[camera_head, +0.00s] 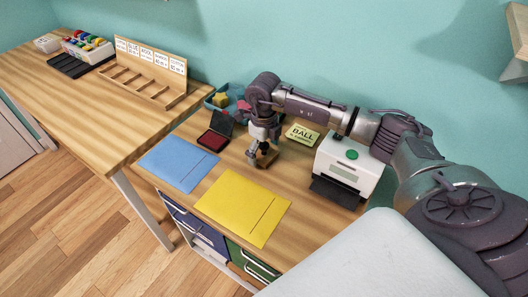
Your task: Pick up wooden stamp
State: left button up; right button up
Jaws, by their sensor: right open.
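A small brown wooden block, which looks like the wooden stamp (266,164), sits on the desk just below my right gripper. The fingers hide part of it. My right gripper (260,156) points down over it with its fingers open, at or just above the stamp. I cannot tell whether the fingers touch it. My left gripper is out of view.
An open ink pad (213,139) lies to the left. Blue (178,163) and yellow (243,204) folders lie in front. A yellow card reading BALL (302,134) and a white printer (346,165) stand to the right. A wooden rack (143,81) stands on the left table.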

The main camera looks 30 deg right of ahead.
jog(key=shift+f, duration=0.25)
jog(key=c, duration=1.3)
jog(key=shift+o, duration=0.2)
jog(key=shift+r, duration=0.1)
